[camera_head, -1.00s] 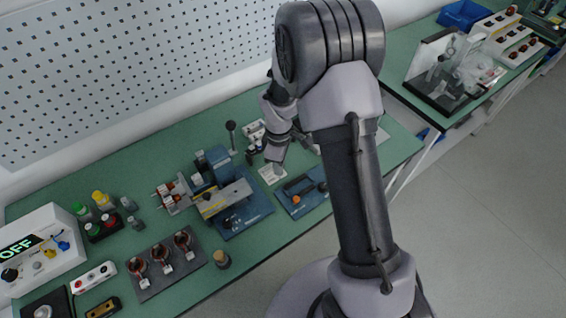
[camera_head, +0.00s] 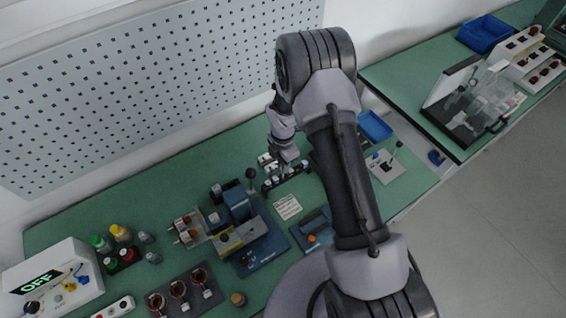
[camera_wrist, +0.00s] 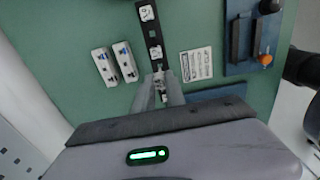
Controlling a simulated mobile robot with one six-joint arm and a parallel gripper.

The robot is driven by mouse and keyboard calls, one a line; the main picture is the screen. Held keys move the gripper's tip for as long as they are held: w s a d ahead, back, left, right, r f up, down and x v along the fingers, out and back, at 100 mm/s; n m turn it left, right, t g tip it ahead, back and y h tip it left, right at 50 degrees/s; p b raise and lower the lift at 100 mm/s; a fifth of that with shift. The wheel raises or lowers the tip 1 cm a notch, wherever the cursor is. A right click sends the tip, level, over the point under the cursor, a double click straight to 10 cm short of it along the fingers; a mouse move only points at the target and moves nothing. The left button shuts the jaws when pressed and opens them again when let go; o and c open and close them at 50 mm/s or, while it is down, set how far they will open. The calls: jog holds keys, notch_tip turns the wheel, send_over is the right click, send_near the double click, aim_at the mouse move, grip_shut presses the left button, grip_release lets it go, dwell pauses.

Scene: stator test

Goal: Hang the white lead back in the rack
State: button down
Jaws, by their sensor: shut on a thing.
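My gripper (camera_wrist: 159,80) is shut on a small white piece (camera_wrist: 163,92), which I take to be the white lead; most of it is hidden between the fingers. The rack appears to be the narrow black strip (camera_wrist: 152,31) with white labelled squares, running from the top of the wrist view down to my fingertips. The fingertips overlap its near end; I cannot tell whether the lead touches it. In the head view my gripper (camera_head: 289,156) is over the dark rack (camera_head: 290,176) at the back of the green bench, and the lead cannot be made out.
Two white blocks (camera_wrist: 114,64) lie left of the strip. A printed white card (camera_wrist: 196,64) lies to its right, with a blue fixture (camera_wrist: 247,69) beyond. A blue machine with a black-knobbed lever (camera_head: 251,173) stands left of the card. A blue bin (camera_head: 375,126) is behind my arm.

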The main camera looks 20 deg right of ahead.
aim_at(283, 176)
jog(key=shift+f+b, duration=0.45)
jog(key=shift+b, duration=0.15)
dwell(0.6)
jog(key=shift+f+b, duration=0.3)
jog(key=shift+b, duration=0.05)
jog(key=shift+f+b, duration=0.8)
jog(key=shift+f, duration=0.2)
jog(key=shift+f+b, duration=0.85)
jog(key=shift+f, duration=0.15)
jog(key=c, duration=1.3)
grip_release()
jog(key=shift+r, duration=0.1)
